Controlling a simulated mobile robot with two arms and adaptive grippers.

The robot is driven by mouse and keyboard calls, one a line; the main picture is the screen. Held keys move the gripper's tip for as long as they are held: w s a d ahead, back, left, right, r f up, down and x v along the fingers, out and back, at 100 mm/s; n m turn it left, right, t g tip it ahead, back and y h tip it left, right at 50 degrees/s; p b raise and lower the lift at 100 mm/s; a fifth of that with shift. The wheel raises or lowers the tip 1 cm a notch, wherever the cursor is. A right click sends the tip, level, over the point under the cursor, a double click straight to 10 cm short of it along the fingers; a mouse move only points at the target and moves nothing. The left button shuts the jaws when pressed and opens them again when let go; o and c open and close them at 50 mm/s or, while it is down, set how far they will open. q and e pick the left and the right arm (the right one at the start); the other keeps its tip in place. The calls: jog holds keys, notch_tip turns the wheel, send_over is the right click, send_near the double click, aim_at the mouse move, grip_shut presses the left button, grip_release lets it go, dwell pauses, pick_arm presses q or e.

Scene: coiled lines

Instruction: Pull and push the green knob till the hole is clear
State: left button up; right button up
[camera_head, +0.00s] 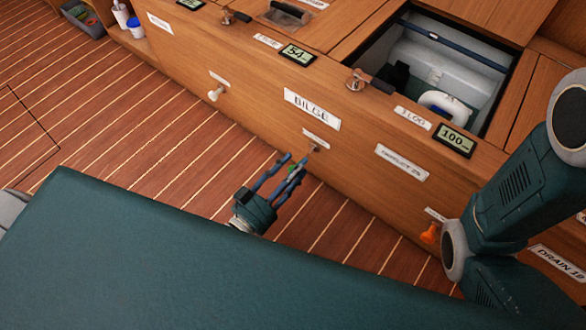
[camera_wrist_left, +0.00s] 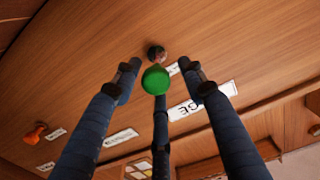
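The green knob (camera_wrist_left: 155,79) is on a short stem at a dark round fitting (camera_wrist_left: 156,53) in the wooden panel, seen in the left wrist view. In the head view only a bit of the green knob (camera_head: 291,169) shows between my left gripper's fingers. My left gripper (camera_head: 294,160) points at the panel below the BILGE label. In the left wrist view its fingers (camera_wrist_left: 160,76) are spread around the knob, with gaps at both sides. One finger lies behind the knob; contact there cannot be told. The hole's inside is hidden. My right gripper is out of view.
A white knob (camera_head: 215,93) is left of the BILGE label (camera_head: 312,109) and an orange knob (camera_head: 429,234) is to the right. Displays read 54 (camera_head: 297,54) and 100 (camera_head: 454,140). An open hatch (camera_head: 480,60) is above. Striped floor lies in front.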

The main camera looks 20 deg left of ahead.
pick_arm(q)
jog(key=shift+f, duration=0.15)
notch_tip(320, 180, up, 10)
jog(key=shift+r, duration=0.1)
dwell(0.5)
jog(key=shift+c, duration=0.2)
